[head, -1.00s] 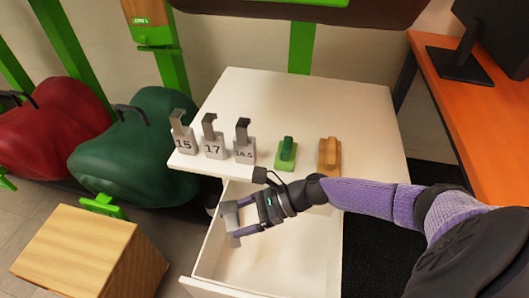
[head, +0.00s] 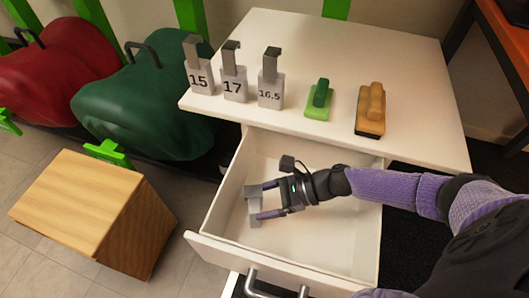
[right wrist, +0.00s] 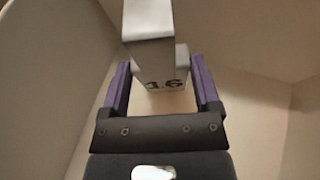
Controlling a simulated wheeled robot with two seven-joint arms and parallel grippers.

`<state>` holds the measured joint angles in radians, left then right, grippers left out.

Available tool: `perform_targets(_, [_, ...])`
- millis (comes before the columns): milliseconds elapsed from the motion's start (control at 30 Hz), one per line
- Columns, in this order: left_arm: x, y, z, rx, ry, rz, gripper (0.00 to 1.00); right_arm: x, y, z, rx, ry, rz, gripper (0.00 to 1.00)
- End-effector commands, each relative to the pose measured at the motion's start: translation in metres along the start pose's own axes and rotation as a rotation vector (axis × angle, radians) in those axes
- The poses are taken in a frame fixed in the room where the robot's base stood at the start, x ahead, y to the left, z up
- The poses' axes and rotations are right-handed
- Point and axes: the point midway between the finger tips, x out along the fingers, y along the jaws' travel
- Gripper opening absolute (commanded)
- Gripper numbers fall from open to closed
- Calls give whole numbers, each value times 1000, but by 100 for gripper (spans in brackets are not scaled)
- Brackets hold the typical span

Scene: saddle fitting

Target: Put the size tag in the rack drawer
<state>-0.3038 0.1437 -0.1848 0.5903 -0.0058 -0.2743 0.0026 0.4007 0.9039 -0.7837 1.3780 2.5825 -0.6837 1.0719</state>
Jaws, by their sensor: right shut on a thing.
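The size tag (head: 254,208) is a small grey piece with a hooked top. The open white rack drawer (head: 330,232) surrounds the tag and gripper from above. The tag is inside the drawer's outline, near its left wall. I cannot tell whether it touches the drawer floor. My left gripper is out of view.
Three tags marked 15 (head: 199,80), 17 (head: 233,85) and 16.5 (head: 270,92) stand on the white top (head: 390,60). A green brush (head: 319,100) and a tan brush (head: 371,110) lie beside them. A wooden box (head: 75,200) stands at left.

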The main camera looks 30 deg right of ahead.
Motion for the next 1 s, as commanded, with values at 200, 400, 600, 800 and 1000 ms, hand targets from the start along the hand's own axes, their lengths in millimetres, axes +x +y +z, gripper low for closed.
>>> perform_targets(200, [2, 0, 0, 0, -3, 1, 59, 2, 0, -4, 1, 0, 1, 96])
perform_targets(400, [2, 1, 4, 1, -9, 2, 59, 2, 0, -4, 1, 0, 1, 100])
perform_targets(600, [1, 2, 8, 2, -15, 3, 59, 1, 0, -2, 0, 0, 0, 100])
perform_targets(800, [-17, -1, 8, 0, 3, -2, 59, -40, 0, 5, 0, 3, -4, 100])
perform_targets(1000, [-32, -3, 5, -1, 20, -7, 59, -95, 0, 4, 1, 2, -3, 100])
